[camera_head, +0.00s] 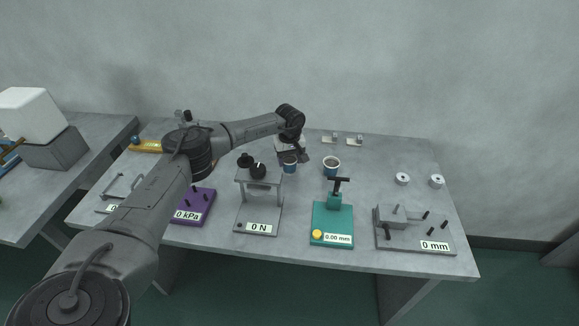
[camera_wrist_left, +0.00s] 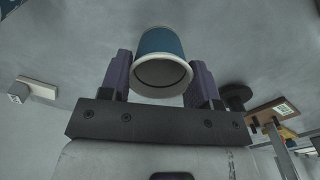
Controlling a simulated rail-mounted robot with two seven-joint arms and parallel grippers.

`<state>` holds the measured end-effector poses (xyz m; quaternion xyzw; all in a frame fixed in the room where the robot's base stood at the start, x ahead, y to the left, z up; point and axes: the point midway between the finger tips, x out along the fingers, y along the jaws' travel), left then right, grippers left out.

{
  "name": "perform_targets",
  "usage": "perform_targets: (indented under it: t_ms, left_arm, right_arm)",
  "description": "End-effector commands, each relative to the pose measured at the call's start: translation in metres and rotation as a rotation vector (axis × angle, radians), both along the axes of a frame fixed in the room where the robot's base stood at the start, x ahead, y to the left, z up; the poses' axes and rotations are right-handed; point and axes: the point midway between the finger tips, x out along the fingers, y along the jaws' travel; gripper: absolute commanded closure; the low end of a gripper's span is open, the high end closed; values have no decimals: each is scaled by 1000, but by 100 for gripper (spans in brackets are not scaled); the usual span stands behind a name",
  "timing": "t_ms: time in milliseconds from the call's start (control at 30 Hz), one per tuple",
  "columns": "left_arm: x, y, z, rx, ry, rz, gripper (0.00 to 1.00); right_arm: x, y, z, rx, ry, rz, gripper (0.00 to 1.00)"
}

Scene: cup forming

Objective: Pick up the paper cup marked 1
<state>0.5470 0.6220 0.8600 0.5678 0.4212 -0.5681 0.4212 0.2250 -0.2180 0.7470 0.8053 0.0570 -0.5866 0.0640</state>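One paper cup (camera_head: 290,163), blue with a white rim, is under my left gripper (camera_head: 301,156) near the middle of the table. In the left wrist view the blue cup (camera_wrist_left: 161,44) is between the two purple fingers of that gripper (camera_wrist_left: 160,72), its mouth facing the camera. The fingers are close beside its rim; I cannot tell whether they press on it. A second blue cup (camera_head: 332,165) with a white rim stands upright to the right, apart from the gripper. No number is readable on either cup. My right gripper is not in view.
A press marked 0 N (camera_head: 258,210), a teal gauge marked 0.00 mm (camera_head: 333,222), a purple 0 kPa block (camera_head: 197,206) and a grey 0 mm fixture (camera_head: 412,231) line the front. Two metal rings (camera_head: 402,180) lie at right.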

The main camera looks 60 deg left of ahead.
Motion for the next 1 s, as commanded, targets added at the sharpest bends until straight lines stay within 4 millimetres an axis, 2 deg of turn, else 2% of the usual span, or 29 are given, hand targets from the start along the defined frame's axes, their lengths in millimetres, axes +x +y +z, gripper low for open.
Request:
perform_targets:
  t_ms: [33,200,567,667,867,1000]
  left_arm:
    - [0,0,0,0,0,0,51]
    - [0,0,0,0,0,0,66]
    - [0,0,6,0,-1,0,66]
    - [0,0,16,0,-1,0,66]
    - [0,0,46,0,-2,-1,66]
    - [0,-27,61,0,-2,-6,66]
  right_arm:
    - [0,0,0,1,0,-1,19]
    - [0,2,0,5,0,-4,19]
    - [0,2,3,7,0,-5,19]
    - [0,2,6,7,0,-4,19]
    - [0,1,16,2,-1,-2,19]
    - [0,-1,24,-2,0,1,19]
